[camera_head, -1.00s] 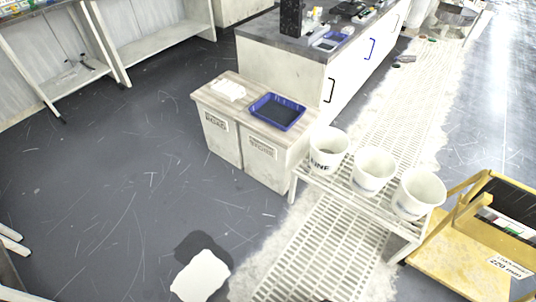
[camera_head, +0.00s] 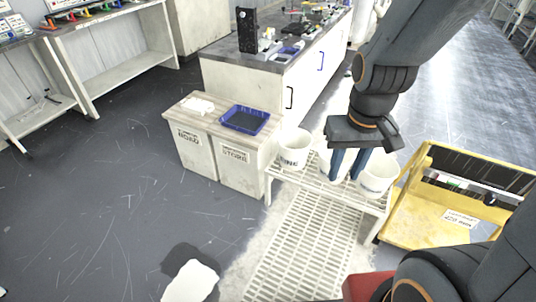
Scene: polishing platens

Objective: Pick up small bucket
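Three white buckets stand in a row on a white slatted bench. The left bucket (camera_head: 293,152) carries dark lettering. The middle bucket (camera_head: 325,168) is partly hidden behind my gripper. The right bucket (camera_head: 378,178) is partly covered at its rim by my gripper. My gripper (camera_head: 347,179) points down over the bench at the middle and right buckets, with its two blue fingers apart. I cannot tell whether the fingers touch a bucket or are only in front of one. None of the buckets is seen lifted.
The bench (camera_head: 330,190) stands beside two labelled bins (camera_head: 240,172) with a blue tray (camera_head: 245,119) on top. A yellow cart (camera_head: 425,215) is close on the right. A long counter (camera_head: 245,80) runs behind. The floor at left is mostly clear.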

